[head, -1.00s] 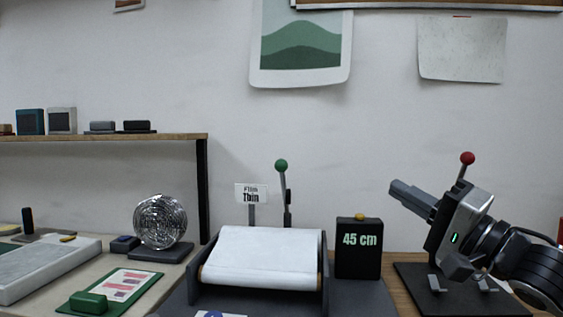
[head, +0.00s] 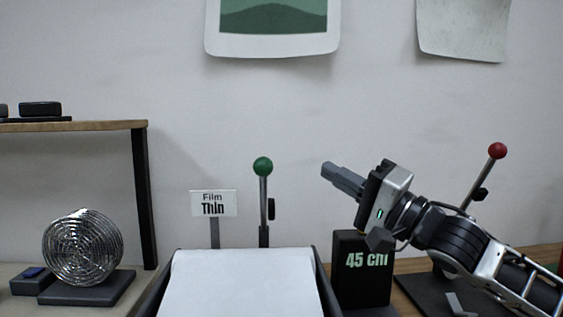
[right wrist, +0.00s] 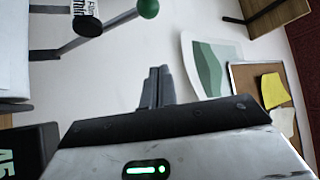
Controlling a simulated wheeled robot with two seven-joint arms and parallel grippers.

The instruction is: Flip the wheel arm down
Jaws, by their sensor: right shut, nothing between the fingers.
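A lever with a green ball (head: 263,167) on top stands upright behind the white film roll bed (head: 240,285). A second lever with a red ball (head: 497,151) leans to the right on a dark base at the right. I cannot tell which lever is the wheel arm. My right gripper (head: 328,172) is shut and empty, raised above the 45 cm box, apart from and to the right of the green-ball lever. In the right wrist view its closed fingers (right wrist: 156,80) point toward the wall, with the green ball (right wrist: 148,8) up and left of them. My left gripper is not in view.
A "Film Thin" sign (head: 213,204) stands left of the green-ball lever. The black 45 cm box (head: 362,290) sits below my right gripper. A silvery ringed disc (head: 83,247) on a stand and a shelf (head: 75,126) are at the left.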

